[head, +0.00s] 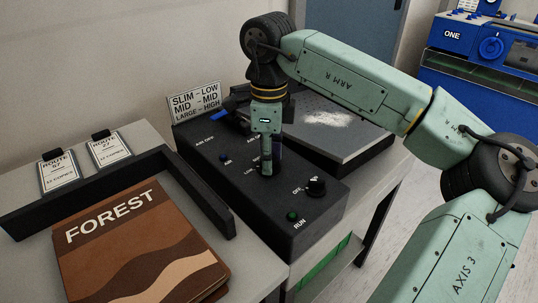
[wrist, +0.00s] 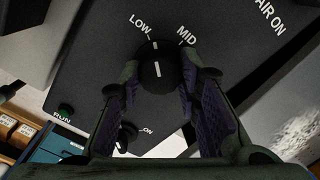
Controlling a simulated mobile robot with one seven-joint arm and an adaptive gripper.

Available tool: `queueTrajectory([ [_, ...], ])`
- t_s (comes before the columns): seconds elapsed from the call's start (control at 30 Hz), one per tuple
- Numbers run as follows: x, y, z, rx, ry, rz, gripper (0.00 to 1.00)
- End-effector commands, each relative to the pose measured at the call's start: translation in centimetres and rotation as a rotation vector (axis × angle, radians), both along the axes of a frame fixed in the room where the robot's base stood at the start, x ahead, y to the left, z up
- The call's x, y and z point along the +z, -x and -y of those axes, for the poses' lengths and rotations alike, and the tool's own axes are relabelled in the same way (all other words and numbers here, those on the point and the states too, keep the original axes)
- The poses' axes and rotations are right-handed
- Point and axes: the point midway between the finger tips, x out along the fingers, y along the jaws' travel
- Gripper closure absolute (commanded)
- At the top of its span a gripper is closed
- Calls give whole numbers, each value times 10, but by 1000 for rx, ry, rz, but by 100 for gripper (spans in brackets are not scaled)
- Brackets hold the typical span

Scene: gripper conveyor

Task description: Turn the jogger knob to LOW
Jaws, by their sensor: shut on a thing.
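The jogger knob (wrist: 157,74) is a round black knob on a dark control box (head: 210,190). The LOW label (wrist: 140,25) and MID label (wrist: 187,37) are printed beyond it in the wrist view. The knob's white line points up the picture, toward a tick near LOW. My gripper (wrist: 160,84) is shut on the knob, with a padded finger on either side. In the head view my gripper (head: 266,168) reaches down to the panel and hides the knob.
A small OFF/ON knob (head: 315,187) and a green RUN button (head: 292,216) sit nearer on the box. A sign (head: 194,102) stands behind, reading SLIM–LOW, MID–MID, LARGE–HIGH. A brown FOREST book (head: 140,245) lies at left.

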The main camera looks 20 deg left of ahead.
Motion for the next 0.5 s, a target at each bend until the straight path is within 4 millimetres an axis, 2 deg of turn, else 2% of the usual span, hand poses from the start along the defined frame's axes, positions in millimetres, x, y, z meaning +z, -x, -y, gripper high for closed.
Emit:
queueTrajectory([
  [0.23,1,-1,-1,120,-3,3,97],
  [0.5,1,0,-1,173,-3,3,97],
])
